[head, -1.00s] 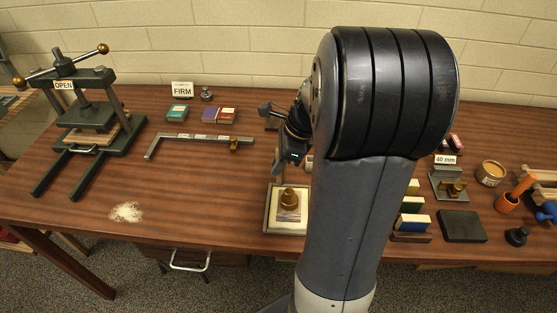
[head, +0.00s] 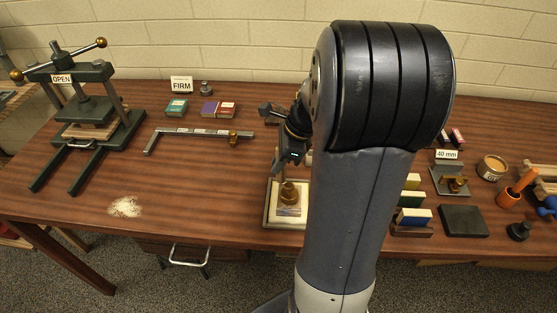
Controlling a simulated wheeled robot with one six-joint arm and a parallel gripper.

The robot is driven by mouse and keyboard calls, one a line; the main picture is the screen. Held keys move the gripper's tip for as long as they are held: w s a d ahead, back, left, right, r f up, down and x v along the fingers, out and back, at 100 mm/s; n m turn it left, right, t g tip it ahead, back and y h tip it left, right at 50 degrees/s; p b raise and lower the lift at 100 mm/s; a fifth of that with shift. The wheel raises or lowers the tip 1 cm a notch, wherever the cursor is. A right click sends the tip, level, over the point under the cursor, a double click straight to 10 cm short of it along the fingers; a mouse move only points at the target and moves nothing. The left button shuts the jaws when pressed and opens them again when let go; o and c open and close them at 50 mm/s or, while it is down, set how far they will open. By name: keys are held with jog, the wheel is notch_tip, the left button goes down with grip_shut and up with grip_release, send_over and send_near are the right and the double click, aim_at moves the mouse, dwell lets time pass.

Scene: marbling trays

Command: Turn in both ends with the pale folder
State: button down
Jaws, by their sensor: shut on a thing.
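My gripper (head: 288,160) is at the left of my raised arm, above the far side of a pale board (head: 270,212). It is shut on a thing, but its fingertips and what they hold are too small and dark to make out. The board lies near the table's front edge. On it sits a small pale packet (head: 290,211) with a brass weight (head: 289,193) standing on top. My arm hides the right side of the board. I cannot pick out the pale folder or the packet's ends.
A screw press (head: 90,110) marked OPEN stands at the left on the wooden table (head: 200,220). A metal bar gauge (head: 190,132) lies left of my gripper. Coloured blocks (head: 413,217), a dark slab (head: 464,221) and an orange cup (head: 508,197) stand at the right. Pale powder (head: 125,207) lies front left.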

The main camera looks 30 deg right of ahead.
jog(key=shift+f, duration=0.2)
jog(key=shift+s+d, duration=0.1)
jog(key=shift+s+d, duration=0.15)
jog(key=shift+d, duration=0.1)
dwell(0.4)
jog(key=shift+s+d+p, duration=0.1)
jog(key=shift+d+p, duration=0.05)
jog(key=shift+p, duration=0.15)
jog(key=shift+s+d, duration=0.15)
jog(key=shift+d, duration=0.1)
dwell(0.5)
jog(key=shift+s+d+p, duration=0.25)
jog(key=shift+d+p, duration=0.1)
jog(key=shift+s+d, duration=0.1)
jog(key=shift+d, duration=0.05)
dwell(0.3)
jog(key=shift+s+d, duration=0.1)
jog(key=shift+d, duration=0.1)
